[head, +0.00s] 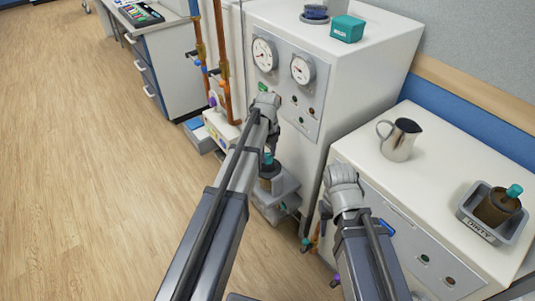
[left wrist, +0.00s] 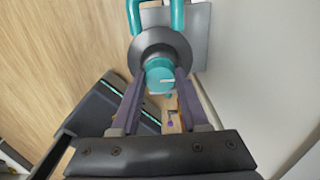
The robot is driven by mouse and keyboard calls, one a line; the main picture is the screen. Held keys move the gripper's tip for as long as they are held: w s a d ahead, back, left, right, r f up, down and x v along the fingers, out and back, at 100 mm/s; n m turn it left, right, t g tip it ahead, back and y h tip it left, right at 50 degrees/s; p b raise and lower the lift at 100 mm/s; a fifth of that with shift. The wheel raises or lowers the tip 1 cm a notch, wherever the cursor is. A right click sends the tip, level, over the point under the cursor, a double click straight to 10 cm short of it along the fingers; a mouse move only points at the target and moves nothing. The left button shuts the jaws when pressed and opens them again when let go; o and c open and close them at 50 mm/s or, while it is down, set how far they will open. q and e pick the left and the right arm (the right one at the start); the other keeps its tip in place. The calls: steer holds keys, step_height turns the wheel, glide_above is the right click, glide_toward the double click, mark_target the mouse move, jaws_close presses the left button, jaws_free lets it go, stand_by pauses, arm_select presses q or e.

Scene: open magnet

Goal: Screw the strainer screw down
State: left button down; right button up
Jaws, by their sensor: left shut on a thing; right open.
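The strainer screw, a teal knob with a pale line across its top, shows in the left wrist view (left wrist: 160,76) between my left gripper's fingers (left wrist: 157,90). Behind it are a round grey disc (left wrist: 148,48) and a teal bracket (left wrist: 177,14). In the head view the small teal knob (head: 268,159) sits on the dark strainer body (head: 271,183), low beside the white cabinet. My left gripper (head: 269,149) comes down onto it from above and is shut on it; its fingers are partly hidden. My right gripper (head: 324,222) is open and apart, beside the counter front.
A tray marked DIRTY (head: 478,231) holds a brown basket with a teal top (head: 497,207) on the right counter. A metal jug (head: 399,141) stands there too. A teal box (head: 348,29) is on the white cabinet (head: 365,70). Copper pipes (head: 223,60) run left of it. The wooden floor at left is clear.

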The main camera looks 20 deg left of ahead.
mark_target(267, 155)
stand_by(0.4)
arm_select(q)
steer(key=shift+c, duration=2)
jaws_free()
step_height(267, 155, up, 8)
steer(key=p, duration=0.8)
steer(key=shift+f, duration=0.1)
